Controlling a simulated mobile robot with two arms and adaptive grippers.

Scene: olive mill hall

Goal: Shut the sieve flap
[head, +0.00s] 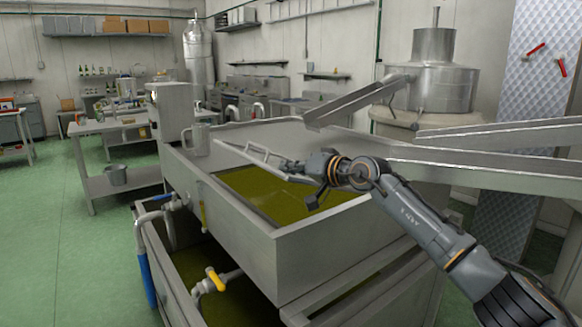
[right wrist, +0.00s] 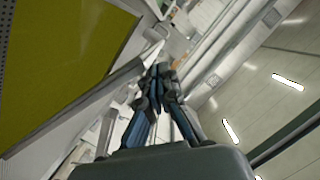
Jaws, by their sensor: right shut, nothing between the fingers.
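The sieve flap (head: 250,153) looks like a pale, narrow slatted frame, standing at a slant over the green-gold liquid inside the large metal tank (head: 245,232). Its right end is partly hidden behind my right gripper. My right gripper (head: 287,165) is shut and empty, with its fingertips close to the flap's right part; I cannot tell whether they touch it. In the right wrist view the shut fingertips (right wrist: 158,72) are in the middle, with the liquid (right wrist: 60,60) at the left. My left gripper is not in view.
A metal chute (head: 355,103) slopes above the tank's back edge, and a wider trough (head: 490,155) lies behind my right arm. A metal jug (head: 201,139) stands at the tank's left rim. Pipes with a yellow valve (head: 215,279) stick out in front. Green floor is free at left.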

